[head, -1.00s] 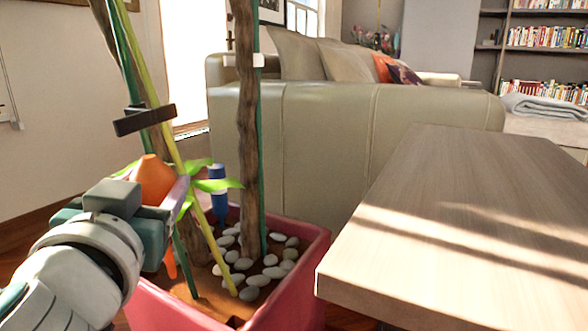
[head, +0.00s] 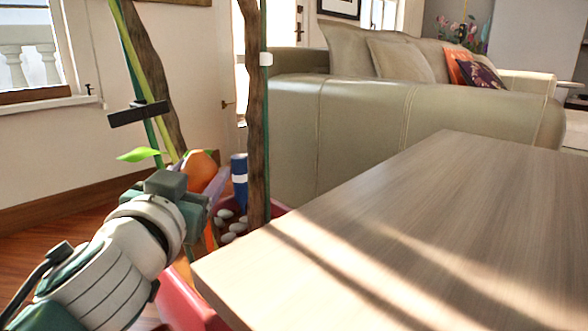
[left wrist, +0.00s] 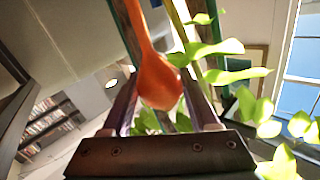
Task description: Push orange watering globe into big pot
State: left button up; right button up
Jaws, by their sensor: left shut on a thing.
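The orange watering globe (head: 201,168) is in my left gripper (head: 206,186), beside the plant trunks. Its orange stem points down over the big pot, and its tip is hard to make out. In the left wrist view the rounded orange globe (left wrist: 158,82) sits between the two fingers of my left gripper (left wrist: 155,95). The big pot (head: 188,302) is pinkish red; my arm and the table hide much of it. White stones (head: 233,231) lie on its soil. My right gripper is not in view.
A blue watering globe (head: 239,183) stands upright beside the trunk (head: 257,110). Stakes and green leaves (head: 140,154) crowd my left gripper. A wooden table (head: 400,240) overlaps the pot's right side. A grey-green sofa (head: 400,110) stands behind.

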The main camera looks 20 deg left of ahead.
pick_arm(q)
jog(key=shift+w+f, duration=0.1)
jog(key=shift+f, duration=0.05)
jog(key=f+b, duration=0.4)
jog(key=shift+s, duration=0.2)
jog(key=shift+f+b, duration=0.95)
dwell(0.5)
